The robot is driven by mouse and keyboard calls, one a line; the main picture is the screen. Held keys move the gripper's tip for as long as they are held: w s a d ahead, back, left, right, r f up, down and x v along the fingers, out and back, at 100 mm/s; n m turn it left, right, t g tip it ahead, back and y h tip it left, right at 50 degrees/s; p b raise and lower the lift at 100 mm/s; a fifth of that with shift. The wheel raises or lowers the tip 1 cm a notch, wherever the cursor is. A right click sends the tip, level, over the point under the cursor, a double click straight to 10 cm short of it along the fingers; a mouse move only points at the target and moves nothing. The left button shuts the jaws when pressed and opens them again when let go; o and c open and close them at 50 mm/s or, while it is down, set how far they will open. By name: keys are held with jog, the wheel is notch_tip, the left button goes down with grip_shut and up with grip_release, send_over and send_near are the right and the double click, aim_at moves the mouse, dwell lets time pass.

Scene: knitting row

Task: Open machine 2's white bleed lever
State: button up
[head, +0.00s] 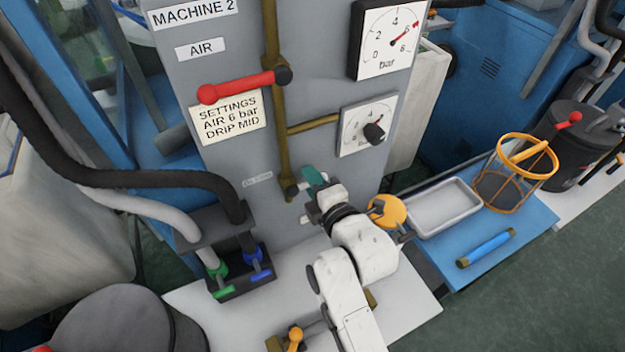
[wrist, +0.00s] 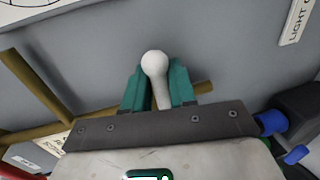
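My gripper (wrist: 158,82) has its teal fingers close around a white lever with a round knob (wrist: 155,65). The fingers press in on both sides of it and appear shut on it. In the head view my gripper (head: 312,178) is at the lower front of the grey panel marked MACHINE 2 (head: 230,70). One teal finger shows there, by the foot of the brass pipe. The lever's knob is hidden from the head view by my gripper.
A red-handled lever (head: 243,86) is higher on the panel, beside two gauges. A black block with green and blue taps (head: 240,278) stands at the lower left. A yellow round knob (head: 386,211), a grey tray (head: 443,208) and an orange basket (head: 515,175) are to the right.

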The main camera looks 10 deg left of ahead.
grip_shut()
jog(key=shift+f+b, duration=0.25)
jog(key=shift+b, duration=0.05)
jog(key=shift+f+m+b, duration=0.3)
jog(key=shift+m+b, duration=0.25)
jog(key=shift+m, duration=0.05)
jog(key=shift+s+f+m+g+y+b, duration=0.1)
jog(key=shift+f+m+g+y+b, duration=0.35)
jog(key=shift+m+b, duration=0.65)
jog(key=shift+s+a+f+m+t+y+b, duration=0.1)
jog(key=shift+s+a+f+m+y+b, duration=0.45)
jog(key=shift+m+b, duration=1.15)
jog(key=shift+s+a+f+m+t+y+b, duration=0.15)
jog(key=shift+s+a+f+m+y+b, duration=0.5)
jog(key=shift+m, duration=1.8)
jog(key=shift+s+a+f+m+t+y+b, duration=0.1)
jog(key=shift+a+f+m+y+b, duration=0.4)
jog(key=shift+m+b, duration=1.35)
jog(key=shift+a+r+m, duration=0.25)
jog(key=shift+m, duration=0.05)
